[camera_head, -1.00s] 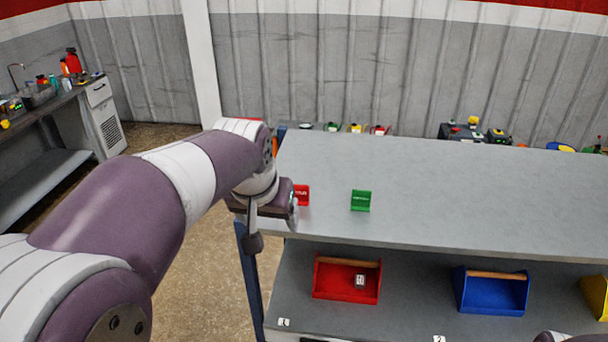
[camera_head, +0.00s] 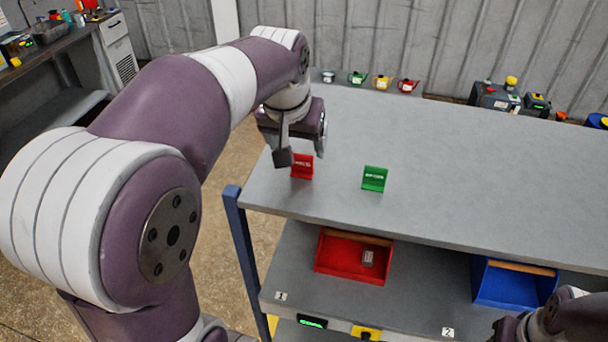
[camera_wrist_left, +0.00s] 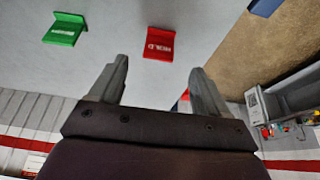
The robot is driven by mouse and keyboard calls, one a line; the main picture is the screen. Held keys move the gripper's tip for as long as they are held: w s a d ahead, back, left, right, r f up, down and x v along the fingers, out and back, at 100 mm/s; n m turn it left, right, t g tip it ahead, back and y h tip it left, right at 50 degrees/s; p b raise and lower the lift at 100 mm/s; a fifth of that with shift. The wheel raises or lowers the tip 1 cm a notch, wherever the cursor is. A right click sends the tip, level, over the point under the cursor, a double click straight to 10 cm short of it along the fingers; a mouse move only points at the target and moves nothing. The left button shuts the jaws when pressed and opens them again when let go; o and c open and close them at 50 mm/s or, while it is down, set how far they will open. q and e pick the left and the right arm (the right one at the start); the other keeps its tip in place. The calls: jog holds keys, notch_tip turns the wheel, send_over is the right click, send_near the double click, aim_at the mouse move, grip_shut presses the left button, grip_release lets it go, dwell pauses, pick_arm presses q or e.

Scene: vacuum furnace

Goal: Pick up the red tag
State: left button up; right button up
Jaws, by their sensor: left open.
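The red tag (camera_head: 302,166) stands on the grey top of the workbench near its left end. In the left wrist view the red tag (camera_wrist_left: 158,44) shows the word HOLD and lies just beyond the fingertips, between their lines. My left gripper (camera_head: 301,160) is open and empty, close above and behind the tag in the head view. Its two fingers are spread in the left wrist view (camera_wrist_left: 160,72). My right gripper cannot be made out; only part of my right arm shows at the lower right corner of the head view.
A green tag (camera_head: 374,179) stands to the right of the red one. The lower shelf holds a red bin (camera_head: 353,258) and a blue bin (camera_head: 507,285). Small coloured items line the far edge. The bench top (camera_head: 470,180) to the right is clear.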

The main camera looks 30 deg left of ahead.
aim_at(302, 155)
pick_arm(q)
jog(key=shift+f+p, duration=0.3)
jog(key=shift+w+f+p, duration=0.25)
jog(key=shift+f+p, duration=0.05)
jog(key=p+x, duration=0.1)
jog(key=x, duration=0.2)
jog(key=p+x, duration=0.2)
jog(key=x, duration=0.1)
jog(key=shift+w+a+r, duration=0.1)
jog(key=shift+w+r, duration=0.1)
jog(key=shift+w, duration=0.2)
jog(key=shift+s, duration=0.3)
jog(key=c, duration=0.9)
jog(key=shift+c, duration=1)
pick_arm(e)
jog(key=r, duration=0.4)
jog(key=shift+w+d+r, duration=0.1)
jog(key=shift+w+r, duration=0.1)
jog(key=shift+r, duration=0.2)
